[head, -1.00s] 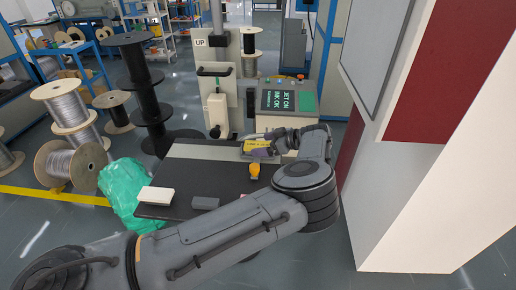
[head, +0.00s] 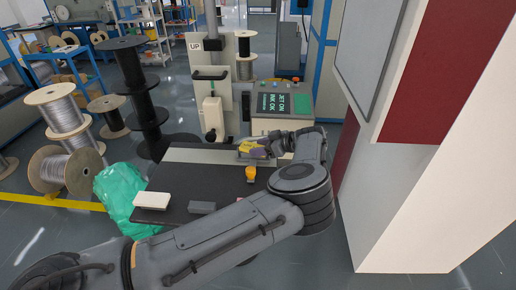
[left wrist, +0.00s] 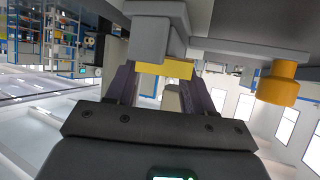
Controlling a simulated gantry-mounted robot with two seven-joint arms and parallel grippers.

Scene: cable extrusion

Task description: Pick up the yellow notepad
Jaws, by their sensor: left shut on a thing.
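The yellow notepad (head: 246,148) is at the far right part of the dark table (head: 185,180), by the control box. My left gripper (head: 262,149) is shut on it, and the fingers partly cover it. In the left wrist view the notepad (left wrist: 178,70) shows as a yellow strip at the fingertips (left wrist: 160,88). I cannot tell whether it touches the table. My right gripper is not in view.
A white block (head: 152,200) and a dark grey block (head: 202,207) lie near the front edge. A control box (head: 284,104) stands behind. A large white and red cabinet is at right.

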